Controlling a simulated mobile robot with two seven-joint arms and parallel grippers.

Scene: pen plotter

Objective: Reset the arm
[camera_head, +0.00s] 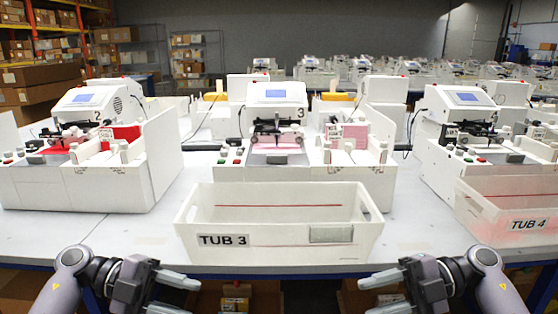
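My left gripper (177,293) is at the bottom left, below the table's front edge, with its two fingers apart and nothing between them. My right gripper (381,291) is at the bottom right in a similar pose, fingers apart and empty. Both arms are bent, with the grippers pointing inward. Neither gripper touches anything.
The white table (110,236) carries plotter 2 (88,99) on the left and another plotter (461,98) on the right. TUB 4 (527,224) stands at the right edge. Bare tabletop lies on both sides of TUB 3. Shelves (40,50) stand far behind.

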